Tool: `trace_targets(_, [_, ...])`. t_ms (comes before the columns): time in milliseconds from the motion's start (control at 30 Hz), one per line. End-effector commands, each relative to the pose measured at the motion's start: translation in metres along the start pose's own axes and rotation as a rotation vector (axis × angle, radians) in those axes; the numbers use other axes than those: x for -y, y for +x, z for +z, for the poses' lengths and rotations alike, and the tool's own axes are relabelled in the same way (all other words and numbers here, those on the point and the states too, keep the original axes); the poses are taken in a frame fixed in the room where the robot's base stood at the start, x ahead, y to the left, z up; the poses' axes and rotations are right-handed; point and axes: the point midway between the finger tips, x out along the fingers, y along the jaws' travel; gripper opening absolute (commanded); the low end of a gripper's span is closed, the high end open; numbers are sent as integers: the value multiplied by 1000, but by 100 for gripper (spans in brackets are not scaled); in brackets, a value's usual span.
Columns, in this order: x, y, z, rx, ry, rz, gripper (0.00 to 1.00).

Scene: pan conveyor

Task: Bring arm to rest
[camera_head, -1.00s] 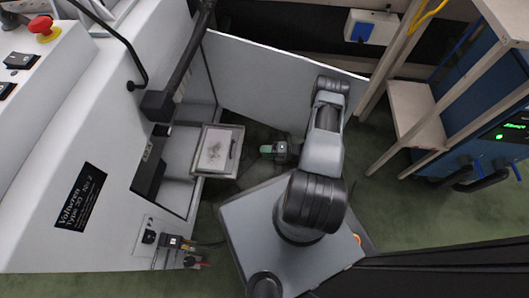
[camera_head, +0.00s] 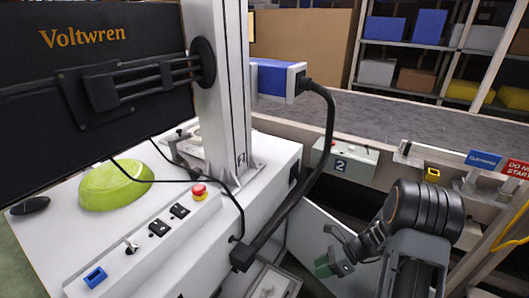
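My arm (camera_head: 425,210) is at the lower right, with its dark rounded joint uppermost. My gripper (camera_head: 325,266), with a green tip, is at the lower middle right, in front of a pale panel. It is small and partly turned away, so I cannot tell whether its fingers are apart. I see nothing held in it. A light metal tray (camera_head: 272,284) shows at the bottom edge, left of my gripper and apart from it, and is cut off by the frame.
The white machine (camera_head: 200,262) fills the left, with a red button (camera_head: 199,190), a green dome-like object (camera_head: 115,186) and a black hose (camera_head: 328,130). A grey conveyor belt (camera_head: 400,113) runs behind. A box marked 2 (camera_head: 345,160) and signs (camera_head: 483,160) line its near edge.

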Motion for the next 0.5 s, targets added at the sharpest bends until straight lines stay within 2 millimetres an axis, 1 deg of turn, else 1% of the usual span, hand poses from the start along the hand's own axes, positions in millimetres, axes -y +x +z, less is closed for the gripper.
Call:
trace_targets(33, [-25,-29,43,-75,-139,0,36])
trace_targets(67, [-36,-40,58,-120,-222,3,36])
trace_targets(100, [-52,-53,77,-180,-335,11,36])
trace_targets(167, [-74,-73,105,-270,-501,22,36])
trace_targets(200, [-90,-86,122,-332,-613,31,36])
trace_targets(267, [-112,-106,148,-423,-779,47,36])
trace_targets(300, [-127,-118,164,-484,-888,58,36])
trace_targets(400, [-163,-150,200,-635,-1149,91,36])
trace_targets(500, [-194,-177,230,-777,-1381,126,36])
